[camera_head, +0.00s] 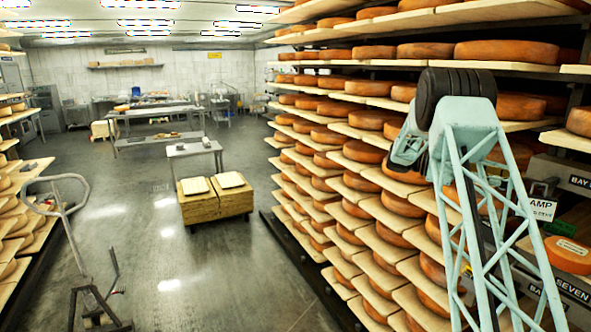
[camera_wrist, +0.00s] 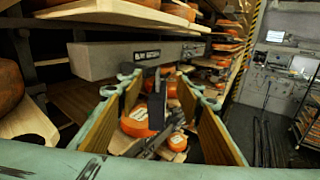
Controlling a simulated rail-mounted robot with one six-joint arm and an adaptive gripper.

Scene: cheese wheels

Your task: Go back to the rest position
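My gripper (camera_wrist: 160,88) shows in the wrist view with its two light green fingers and brown pads spread apart. It is open, and I see nothing pinched between the pads. Beyond and below the gap are an orange cheese wheel (camera_wrist: 136,121) with a white label and a dark tool-like object whose shape I cannot make out. In the head view my light green lattice arm stands at the right, bent at a dark joint in front of the shelves. My fingers cannot be made out there.
A tall rack of boards (camera_head: 375,183) with many orange cheese wheels fills the right side. A grey beam (camera_wrist: 125,58) with a label crosses close beyond my fingers. A labelled cheese wheel (camera_head: 568,254) lies at far right. The aisle floor (camera_head: 130,225) is mostly open, with wooden crates (camera_head: 214,205) mid-aisle.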

